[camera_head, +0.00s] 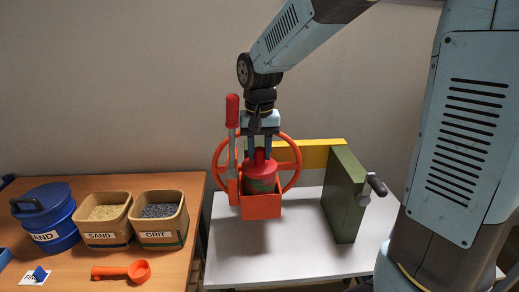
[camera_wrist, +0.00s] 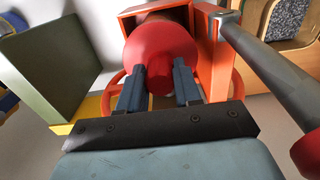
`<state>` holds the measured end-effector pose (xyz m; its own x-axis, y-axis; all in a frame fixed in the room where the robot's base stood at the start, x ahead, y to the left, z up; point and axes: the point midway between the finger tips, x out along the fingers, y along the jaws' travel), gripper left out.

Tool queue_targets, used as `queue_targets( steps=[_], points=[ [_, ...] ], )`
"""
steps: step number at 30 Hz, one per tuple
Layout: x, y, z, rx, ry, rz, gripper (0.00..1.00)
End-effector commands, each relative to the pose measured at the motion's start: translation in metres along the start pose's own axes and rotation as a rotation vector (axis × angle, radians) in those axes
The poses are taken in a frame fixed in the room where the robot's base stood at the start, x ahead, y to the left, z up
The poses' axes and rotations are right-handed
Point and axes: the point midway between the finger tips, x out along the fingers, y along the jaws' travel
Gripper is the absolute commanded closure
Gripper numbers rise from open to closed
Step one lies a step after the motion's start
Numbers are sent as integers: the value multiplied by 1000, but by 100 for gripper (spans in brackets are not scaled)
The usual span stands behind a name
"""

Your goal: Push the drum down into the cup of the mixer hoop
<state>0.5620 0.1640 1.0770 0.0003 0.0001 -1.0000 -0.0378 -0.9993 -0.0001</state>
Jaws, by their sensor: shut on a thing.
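The red-topped drum (camera_head: 261,172) stands upright in the orange square cup (camera_head: 261,206) of the mixer hoop (camera_head: 219,150), its upper part above the cup's rim. My gripper (camera_head: 260,155) points straight down from above, shut on the knob at the top of the drum. In the wrist view the drum's red lid (camera_wrist: 160,55) fills the space beyond my fingers (camera_wrist: 158,88), inside the orange cup walls (camera_wrist: 205,22). How deep the drum sits, and the cup's floor, are hidden.
A red-handled lever (camera_head: 232,115) rises close left of my gripper. The green stand (camera_head: 344,195) with a crank (camera_head: 377,185) is at right, joined by a yellow beam (camera_head: 315,153). Sand (camera_head: 103,232) and grit (camera_head: 160,232) bins, a blue tub (camera_head: 47,220) and an orange scoop (camera_head: 130,271) stand left.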

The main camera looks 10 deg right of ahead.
Motion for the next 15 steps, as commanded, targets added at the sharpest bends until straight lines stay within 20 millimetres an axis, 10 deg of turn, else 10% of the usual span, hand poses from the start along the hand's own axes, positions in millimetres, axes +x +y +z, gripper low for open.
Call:
queue_targets(
  steps=[12,13,15],
  points=[
    [6,0,0,0,0,0,100],
    [6,0,0,0,0,0,64],
    [6,0,0,0,0,0,57]
  ],
)
